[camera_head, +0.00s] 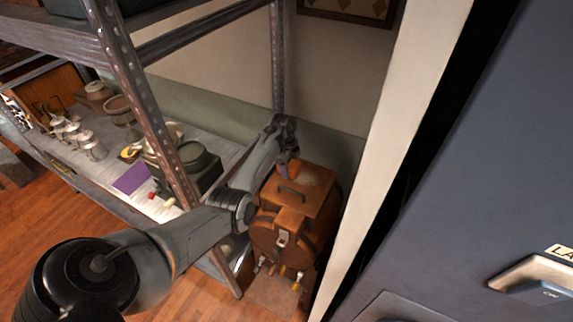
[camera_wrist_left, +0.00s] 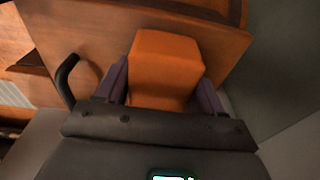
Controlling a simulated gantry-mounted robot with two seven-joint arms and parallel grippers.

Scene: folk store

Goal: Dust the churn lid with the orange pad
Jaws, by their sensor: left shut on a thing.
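My left gripper (camera_head: 289,166) is over the far part of the lid. In the left wrist view its purple-grey fingers (camera_wrist_left: 163,85) are shut on the orange pad (camera_wrist_left: 165,62). The pad is at the lid's surface, but I cannot tell whether it touches. My right gripper is not in view.
A metal-framed shelf (camera_head: 128,82) with jars, pots and a purple cloth (camera_head: 132,178) stands left of the churn. A pale wall edge (camera_head: 395,150) and a dark blue cabinet (camera_head: 480,170) close off the right. Wooden floor (camera_head: 85,245) shows at lower left.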

